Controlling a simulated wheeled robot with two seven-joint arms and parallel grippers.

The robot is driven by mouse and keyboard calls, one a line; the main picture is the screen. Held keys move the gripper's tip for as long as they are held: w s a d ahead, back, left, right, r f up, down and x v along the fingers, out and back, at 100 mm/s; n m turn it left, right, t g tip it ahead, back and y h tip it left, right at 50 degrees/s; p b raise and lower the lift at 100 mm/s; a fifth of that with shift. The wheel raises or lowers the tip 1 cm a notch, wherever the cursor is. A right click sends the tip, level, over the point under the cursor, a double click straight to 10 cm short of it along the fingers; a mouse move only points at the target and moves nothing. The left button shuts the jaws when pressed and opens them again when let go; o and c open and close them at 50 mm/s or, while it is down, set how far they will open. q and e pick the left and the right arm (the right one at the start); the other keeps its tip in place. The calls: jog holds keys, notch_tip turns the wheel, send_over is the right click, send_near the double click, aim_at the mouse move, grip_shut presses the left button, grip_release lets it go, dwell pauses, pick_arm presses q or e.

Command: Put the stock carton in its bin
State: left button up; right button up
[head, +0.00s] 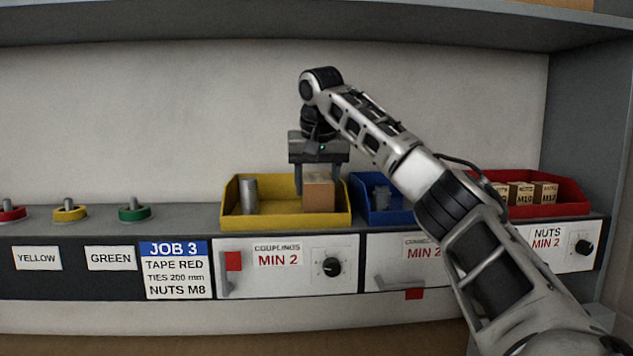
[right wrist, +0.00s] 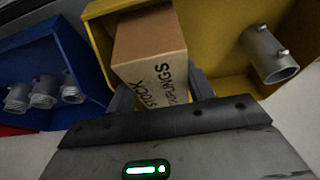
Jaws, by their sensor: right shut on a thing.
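The stock carton (head: 318,194) is a small brown box at the right side of the yellow bin (head: 285,222). In the right wrist view the carton (right wrist: 148,50) shows black print reading STOCK and COUPLINGS. My right gripper (head: 318,180) points down and is shut on the carton, within the yellow bin's outline. In the right wrist view the carton sits between the fingers (right wrist: 160,95). I cannot tell whether the carton touches the bin floor. The yellow bin stands above the label COUPLINGS MIN 2 (head: 279,254). My left gripper is not in view.
A grey coupling (head: 249,196) stands in the yellow bin's left part. A blue bin (head: 364,207) with grey fittings is close on the right, partly behind my right arm. A red bin (head: 563,208) holds small cartons. Tape rolls (head: 135,214) sit at left. A shelf (head: 300,22) overhangs.

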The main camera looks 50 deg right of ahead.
jog(key=shift+a+r, duration=0.1)
jog(key=shift+r, duration=0.05)
jog(key=o, duration=1.4)
jog(key=shift+f, duration=0.2)
jog(key=v, duration=0.8)
jog(key=shift+f, duration=0.1)
